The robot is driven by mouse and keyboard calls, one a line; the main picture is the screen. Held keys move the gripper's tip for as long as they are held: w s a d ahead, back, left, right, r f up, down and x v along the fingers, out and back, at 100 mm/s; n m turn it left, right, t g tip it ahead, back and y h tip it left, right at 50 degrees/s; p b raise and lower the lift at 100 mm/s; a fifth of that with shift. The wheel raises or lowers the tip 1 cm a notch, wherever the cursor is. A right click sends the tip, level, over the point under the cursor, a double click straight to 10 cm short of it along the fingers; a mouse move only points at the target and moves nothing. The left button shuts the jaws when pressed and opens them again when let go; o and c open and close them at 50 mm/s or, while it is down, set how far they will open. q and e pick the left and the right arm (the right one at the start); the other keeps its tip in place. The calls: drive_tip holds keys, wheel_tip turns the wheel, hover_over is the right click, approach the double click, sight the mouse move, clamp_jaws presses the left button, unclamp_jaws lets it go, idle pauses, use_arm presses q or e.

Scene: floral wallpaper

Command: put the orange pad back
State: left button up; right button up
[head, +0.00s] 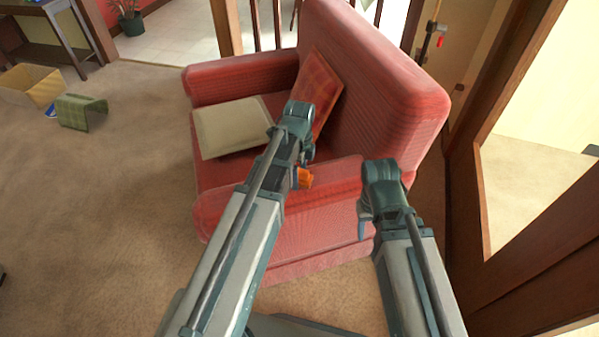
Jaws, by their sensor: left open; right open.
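An orange-red plaid pad (316,84) stands tilted on the red armchair (376,68), leaning against its backrest. My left gripper (304,152) is in front of the pad's lower part, over the seat near the armrest, and hides some of it. It is open, with its fingers mostly hidden by my arm. A small orange patch (304,179) shows beside it; I cannot tell what it is. My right gripper (364,222) is open and points down by the near armrest's outer side, apart from the pad.
A beige cushion (231,126) lies on the seat, left of my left gripper. A wooden frame (480,150) stands close on the right. A cardboard box (30,85) and a green object (82,112) lie on the carpet at left. The carpet between is clear.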

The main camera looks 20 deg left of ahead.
use_arm(q)
drive_tip(key=shift+r, duration=0.2)
wheel_tip(320, 180, up, 12)
drive_tip(key=p, duration=1.2)
drive_tip(key=s+d+n+y, duration=0.1)
drive_tip(key=s+d+n, duration=1)
drive_tip(key=s+n, duration=0.3)
drive_tip(key=shift+s+n, duration=0.15)
drive_tip(key=shift+n, duration=0.15)
wheel_tip(320, 180, up, 12)
drive_tip(key=p, duration=1.1)
drive_tip(key=shift+f+p, duration=0.25)
drive_tip(key=shift+p, duration=0.1)
